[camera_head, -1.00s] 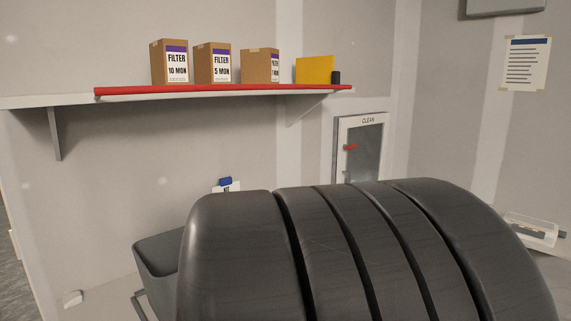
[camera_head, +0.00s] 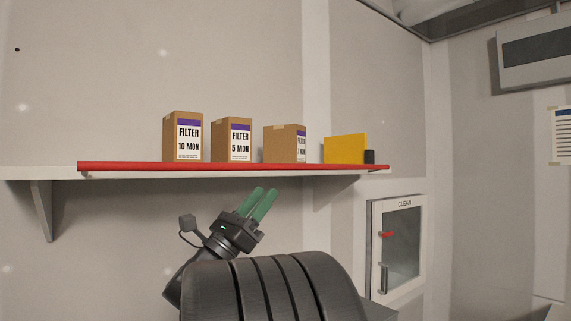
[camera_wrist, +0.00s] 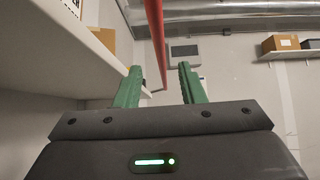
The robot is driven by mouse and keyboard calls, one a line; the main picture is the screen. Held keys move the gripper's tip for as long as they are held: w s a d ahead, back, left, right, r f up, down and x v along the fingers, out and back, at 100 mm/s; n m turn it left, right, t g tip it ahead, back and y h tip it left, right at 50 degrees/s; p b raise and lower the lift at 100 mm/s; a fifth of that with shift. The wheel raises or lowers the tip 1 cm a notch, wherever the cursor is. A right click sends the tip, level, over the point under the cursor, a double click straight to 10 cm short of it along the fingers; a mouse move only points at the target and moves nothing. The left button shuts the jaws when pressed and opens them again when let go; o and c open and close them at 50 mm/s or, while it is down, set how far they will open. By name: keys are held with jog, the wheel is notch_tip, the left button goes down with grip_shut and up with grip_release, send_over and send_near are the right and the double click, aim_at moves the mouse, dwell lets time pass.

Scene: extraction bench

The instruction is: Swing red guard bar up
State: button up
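The red guard bar (camera_head: 230,166) lies level along the front edge of the white shelf (camera_head: 130,176). In the wrist view the bar (camera_wrist: 156,35) comes down from the top of the picture and lines up with the gap between my fingers. My gripper (camera_head: 264,193) has green fingers and is below the bar, pointing up and to the right toward its middle. In the wrist view the fingers (camera_wrist: 158,72) are apart with nothing held. The bar appears clear of them.
Filter boxes (camera_head: 183,143), a yellow box (camera_head: 345,149) and a small black item (camera_head: 370,157) stand on the shelf behind the bar. A bracket (camera_head: 42,210) supports the shelf. A CLEAN cabinet (camera_head: 398,245) is on the wall at right. Wall space below the shelf is open.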

aim_at(287, 167)
jog(key=p+x, duration=0.3)
jog(key=x, duration=0.6)
jog(key=shift+w+d+r, duration=0.15)
jog(key=shift+r, duration=0.05)
jog(key=shift+c, duration=0.5)
grip_shut()
